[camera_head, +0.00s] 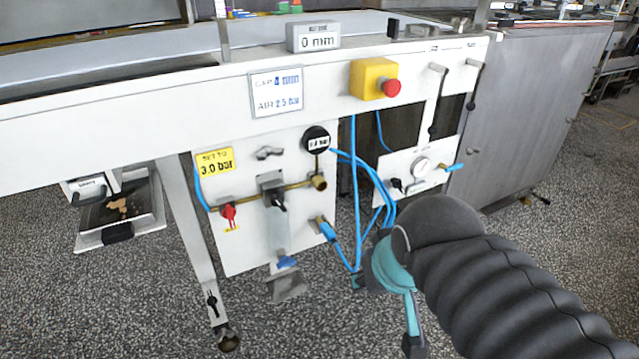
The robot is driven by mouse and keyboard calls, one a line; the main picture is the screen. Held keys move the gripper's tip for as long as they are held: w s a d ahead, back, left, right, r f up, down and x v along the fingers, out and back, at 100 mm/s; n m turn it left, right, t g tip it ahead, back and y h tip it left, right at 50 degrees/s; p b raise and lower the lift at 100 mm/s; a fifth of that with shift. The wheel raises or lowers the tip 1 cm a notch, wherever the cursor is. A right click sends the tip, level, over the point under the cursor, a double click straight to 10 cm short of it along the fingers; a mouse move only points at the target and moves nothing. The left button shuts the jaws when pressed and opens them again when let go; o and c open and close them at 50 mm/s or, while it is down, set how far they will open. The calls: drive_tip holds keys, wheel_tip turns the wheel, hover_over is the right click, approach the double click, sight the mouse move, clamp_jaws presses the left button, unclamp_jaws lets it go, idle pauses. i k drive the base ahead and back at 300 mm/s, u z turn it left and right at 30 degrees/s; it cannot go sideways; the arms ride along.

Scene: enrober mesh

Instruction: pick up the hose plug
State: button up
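Several blue fittings could be the hose plug, and I cannot tell for sure which one it is. A short blue piece (287,262) lies on a small grey bracket (290,285) below the white valve panel (245,240). A blue fitting with a brass end (326,230) sits at the panel's lower right edge, with a blue hose running down from it. Another blue fitting (453,167) is on the gauge panel. My gripper (384,312), teal and black, is right of and below the valve panel. Its fingers look spread apart, with nothing visible between them. My forearm partly hides it.
Blue hoses (356,190) hang between the valve panel and the gauge panel (408,164), close to my gripper. A yellow box with a red button (375,80) projects above. A machine leg (190,235) stands at left. The speckled floor (120,300) is open at lower left.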

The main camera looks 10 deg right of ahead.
sight(326, 230)
drive_tip(key=u, duration=1.5)
drive_tip(key=k, duration=1.05)
drive_tip(key=z, duration=1)
drive_tip(key=i, duration=0.5)
